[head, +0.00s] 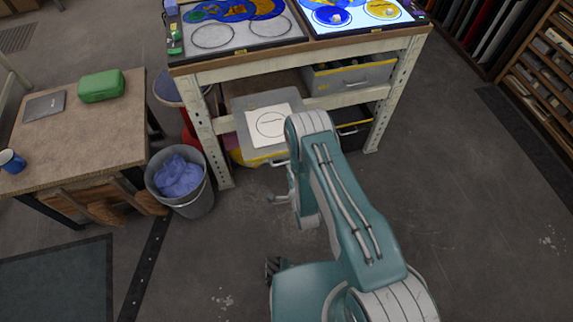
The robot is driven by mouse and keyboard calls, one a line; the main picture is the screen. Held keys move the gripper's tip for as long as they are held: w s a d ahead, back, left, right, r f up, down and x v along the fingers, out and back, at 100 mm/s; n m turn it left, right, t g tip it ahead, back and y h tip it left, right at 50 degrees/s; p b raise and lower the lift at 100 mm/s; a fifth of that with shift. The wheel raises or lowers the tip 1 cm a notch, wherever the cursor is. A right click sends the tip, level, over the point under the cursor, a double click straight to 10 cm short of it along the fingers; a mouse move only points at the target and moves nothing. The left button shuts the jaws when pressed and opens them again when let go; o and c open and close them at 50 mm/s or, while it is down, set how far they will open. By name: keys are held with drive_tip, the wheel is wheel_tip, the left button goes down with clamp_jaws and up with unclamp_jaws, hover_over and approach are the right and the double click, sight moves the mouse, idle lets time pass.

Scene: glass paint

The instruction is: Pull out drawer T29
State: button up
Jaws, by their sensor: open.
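Under the workbench (300,62), a grey drawer (375,74) with a bar handle sits at the upper right. A darker drawer (352,129) with a yellow edge is below it, partly hidden by my arm. At the left is a grey box or drawer (241,104) with a white sheet (268,126) on top, marked with a circle and a line. I cannot read any label, so I cannot tell which is T29. My gripper (277,181) is open and empty, in front of the bench, just below the sheet in the picture. My arm hides part of the area behind it.
A grey bin (199,201) with a blue bag stands by the bench's left leg. A wooden table (85,130) with a green case (101,86) is at the left. Racks (545,75) stand at the far right. The floor (460,190) right of my arm is clear.

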drive_tip(key=v, duration=0.6)
drive_tip(key=shift+s, duration=0.3)
drive_tip(key=shift+w, duration=0.1)
drive_tip(key=w+d+r+n+g+h, duration=0.1)
drive_tip(key=w+r+n, duration=0.1)
drive_tip(key=w+r, duration=0.6)
drive_tip(key=w+d+r+n+g+h, duration=0.1)
drive_tip(key=w+r+n+g, duration=0.2)
drive_tip(key=r, duration=1)
wheel_tip(320, 180, up, 9)
drive_tip(key=d+n, duration=0.2)
drive_tip(key=s+d+r+n+g+h, duration=0.1)
drive_tip(key=s+d+r+n+g, duration=0.2)
drive_tip(key=s+r, duration=0.65)
drive_tip(key=s+d+r+n+g+h, duration=0.1)
drive_tip(key=s+d+r+n, duration=0.25)
drive_tip(key=s+r, duration=0.65)
drive_tip(key=s+d+n+g, duration=0.1)
drive_tip(key=s+d, duration=0.1)
drive_tip(key=s, duration=0.8)
drive_tip(key=shift+r, duration=0.25)
